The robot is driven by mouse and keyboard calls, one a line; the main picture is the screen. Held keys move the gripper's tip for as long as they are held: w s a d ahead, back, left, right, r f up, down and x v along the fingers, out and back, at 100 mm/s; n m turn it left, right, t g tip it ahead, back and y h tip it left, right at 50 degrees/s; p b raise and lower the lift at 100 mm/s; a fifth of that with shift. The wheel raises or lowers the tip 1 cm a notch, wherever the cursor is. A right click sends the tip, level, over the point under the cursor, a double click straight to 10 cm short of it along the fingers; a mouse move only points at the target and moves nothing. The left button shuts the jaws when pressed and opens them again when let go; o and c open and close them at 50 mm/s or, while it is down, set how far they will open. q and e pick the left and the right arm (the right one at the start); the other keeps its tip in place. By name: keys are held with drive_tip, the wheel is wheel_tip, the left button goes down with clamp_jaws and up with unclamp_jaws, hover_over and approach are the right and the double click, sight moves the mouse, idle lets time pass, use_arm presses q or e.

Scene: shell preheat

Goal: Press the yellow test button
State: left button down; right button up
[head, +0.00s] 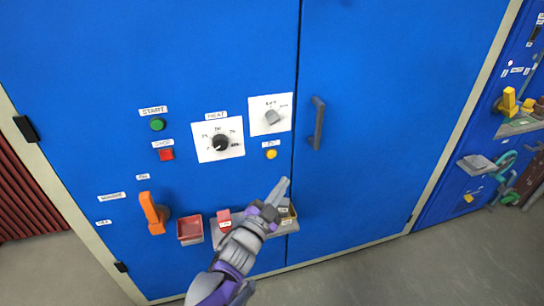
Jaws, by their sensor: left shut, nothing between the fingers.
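The yellow test button (271,154) is a small round button on the blue cabinet's left door, under a small white label. My left gripper (283,183) is shut and empty. Its tips point up toward the button and show a little below and right of it in the head view. A gap shows between the tips and the button in the picture; the exact depth is hard to tell. My right gripper is not in view.
A green button (157,124), red button (166,154), black dial (220,142), grey knob (272,117) and orange lever (153,213) are on the same door. A shelf with small bins (190,230) lies below, partly behind my arm. A grey handle (318,123) stands out at right.

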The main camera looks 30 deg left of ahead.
sight(276, 154)
use_arm(q)
drive_tip(key=shift+a, duration=0.1)
drive_tip(key=shift+w+a+b, duration=0.15)
drive_tip(key=shift+w+a, duration=1.3)
drive_tip(key=shift+a, duration=0.2)
drive_tip(key=shift+w+a+b, duration=0.15)
drive_tip(key=shift+w+a, duration=1.25)
drive_tip(key=shift+a, duration=0.2)
drive_tip(key=shift+w+a, duration=0.3)
drive_tip(key=shift+a, duration=0.05)
drive_tip(key=shift+w+a, duration=0.25)
drive_tip(key=shift+a, duration=0.05)
idle(0.3)
idle(0.4)
drive_tip(key=shift+s+d+p, duration=0.35)
drive_tip(key=shift+s+d, duration=0.2)
drive_tip(key=shift+d, duration=0.1)
